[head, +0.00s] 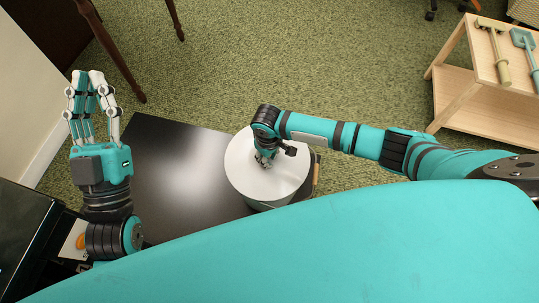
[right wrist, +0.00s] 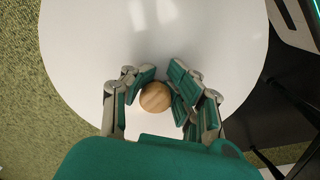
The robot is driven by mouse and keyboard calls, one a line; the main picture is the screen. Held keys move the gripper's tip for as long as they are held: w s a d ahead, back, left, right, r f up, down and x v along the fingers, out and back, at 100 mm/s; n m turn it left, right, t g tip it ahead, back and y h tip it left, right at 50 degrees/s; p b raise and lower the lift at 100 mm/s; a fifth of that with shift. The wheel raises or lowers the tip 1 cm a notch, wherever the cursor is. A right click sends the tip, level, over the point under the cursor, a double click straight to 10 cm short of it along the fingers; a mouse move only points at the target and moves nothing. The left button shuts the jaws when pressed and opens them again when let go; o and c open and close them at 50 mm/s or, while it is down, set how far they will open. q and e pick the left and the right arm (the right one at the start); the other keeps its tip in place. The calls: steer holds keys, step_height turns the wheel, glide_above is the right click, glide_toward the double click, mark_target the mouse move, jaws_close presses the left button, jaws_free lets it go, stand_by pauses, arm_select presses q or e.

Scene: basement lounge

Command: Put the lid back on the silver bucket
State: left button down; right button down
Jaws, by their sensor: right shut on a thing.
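The lid (head: 283,182) is a round white disc with a wooden knob (right wrist: 155,97) in its middle. My right gripper (head: 266,161) is above the lid and shut on the knob, with its fingers on either side of it in the right wrist view. The silver bucket (head: 272,205) shows only as a strip of its side under the lid's near edge. The lid lies over the bucket's top, and I cannot tell whether it touches the rim all round. My left gripper (head: 89,78) is open and empty, raised at the left, well away from the bucket.
The bucket stands on a black table (head: 180,160) whose left part is bare. A wooden piece (head: 317,174) shows beside the bucket's right side. A wooden shelf (head: 470,100) with garden tools stands at the upper right. Dark wooden legs (head: 117,60) rise at the upper left.

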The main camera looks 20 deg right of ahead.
arm_select(q)
steer(key=shift+w+f+g, duration=0.15)
steer(key=shift+f+g, duration=0.15)
steer(key=shift+f, duration=0.1)
steer(key=shift+w+f+g, duration=0.3)
steer(key=shift+w+f, duration=0.05)
steer(key=shift+f, duration=0.05)
steer(key=shift+f, duration=0.15)
steer(key=shift+w+f+g+y+p, duration=0.2)
steer(key=shift+g+y+p, duration=0.1)
stand_by(0.7)
steer(key=shift+w+f+g+y, duration=0.2)
steer(key=shift+f+g, duration=0.1)
steer(key=shift+f, duration=0.2)
steer(key=shift+w+f+g+y, duration=0.15)
steer(key=shift+f+g, duration=0.15)
steer(key=shift+f, duration=0.2)
arm_select(e)
steer(key=shift+f, duration=0.15)
arm_select(q)
steer(key=shift+f, duration=0.15)
steer(key=shift+w+p, duration=0.1)
steer(key=shift+p, duration=0.2)
steer(key=shift+w+f+g, duration=0.1)
steer(key=shift+f+g, duration=0.05)
steer(key=shift+g, duration=0.15)
steer(key=shift+f, duration=0.1)
